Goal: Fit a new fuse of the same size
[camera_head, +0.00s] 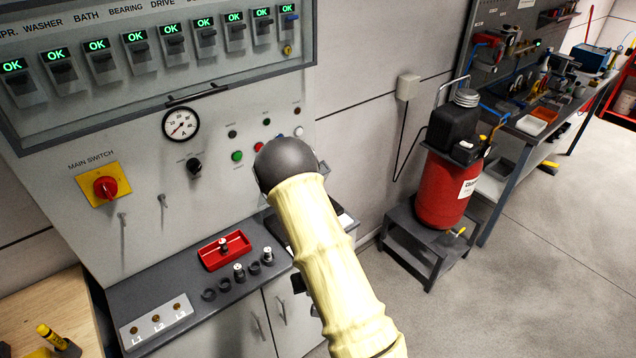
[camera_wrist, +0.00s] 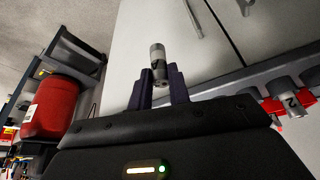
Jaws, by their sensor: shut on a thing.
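My gripper (camera_wrist: 159,78) is shut on a small grey-and-white cylindrical fuse (camera_wrist: 157,58) in the wrist view, its fingers on either side of the fuse's lower end. In the head view my arm hides the gripper and this fuse. On the grey ledge (camera_head: 190,272) a red tray (camera_head: 206,260) holds one fuse (camera_head: 222,245). In front of it is a row of dark round holders, two looking empty, with fuses (camera_head: 239,273) standing among them. A pale block (camera_head: 150,327) marked L1, L2, L3 has three round brass-coloured spots.
The panel above has a red-and-yellow main switch (camera_head: 105,187), a gauge (camera_head: 181,123) and lit OK modules. Cabinet doors (camera_head: 262,325) are below the ledge. A red cylinder (camera_head: 443,190) on a grey stand (camera_head: 405,237) is at right. The floor in front is clear.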

